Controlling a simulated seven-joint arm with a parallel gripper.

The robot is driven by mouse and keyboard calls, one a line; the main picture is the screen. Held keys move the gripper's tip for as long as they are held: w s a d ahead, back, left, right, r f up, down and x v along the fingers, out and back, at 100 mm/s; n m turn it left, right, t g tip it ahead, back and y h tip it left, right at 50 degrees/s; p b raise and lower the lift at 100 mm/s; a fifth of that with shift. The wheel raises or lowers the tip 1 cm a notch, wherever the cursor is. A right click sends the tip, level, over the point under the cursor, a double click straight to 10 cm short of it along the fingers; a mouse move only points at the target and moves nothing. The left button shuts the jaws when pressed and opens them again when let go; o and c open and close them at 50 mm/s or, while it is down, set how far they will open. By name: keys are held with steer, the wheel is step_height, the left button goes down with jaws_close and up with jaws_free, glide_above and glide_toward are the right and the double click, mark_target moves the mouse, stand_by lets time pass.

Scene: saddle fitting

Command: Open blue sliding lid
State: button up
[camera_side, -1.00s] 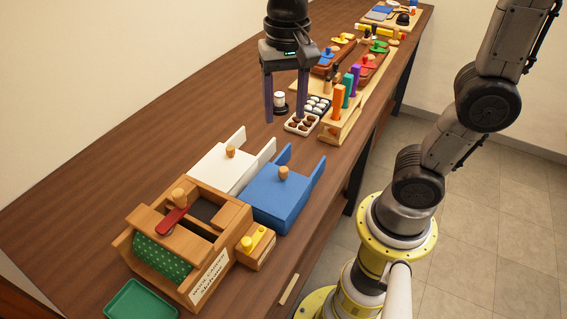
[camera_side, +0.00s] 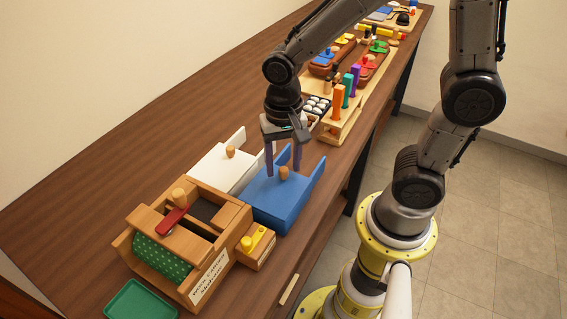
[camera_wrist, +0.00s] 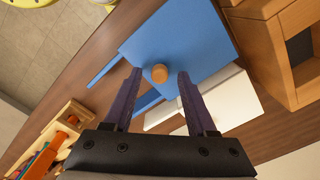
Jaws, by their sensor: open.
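The blue sliding lid (camera_side: 272,202) is a flat blue panel with a round wooden knob (camera_side: 284,173) on top and two side rails at its far end. It lies against the wooden box. My gripper (camera_side: 283,172) is above the lid at the knob, pointing down. In the wrist view the knob (camera_wrist: 159,73) shows between the tips of my open gripper (camera_wrist: 157,76), apart from both fingers. How far the tips are above the lid is hard to tell.
A white lid (camera_side: 222,168) with its own knob lies left of the blue one. The wooden box (camera_side: 185,240) with a red handle and green cloth stands in front, beside a yellow block (camera_side: 256,242). An orange-pegged rack (camera_side: 342,122) stands behind.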

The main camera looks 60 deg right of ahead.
steer(key=shift+f, duration=0.25)
jaws_close()
stand_by(1.4)
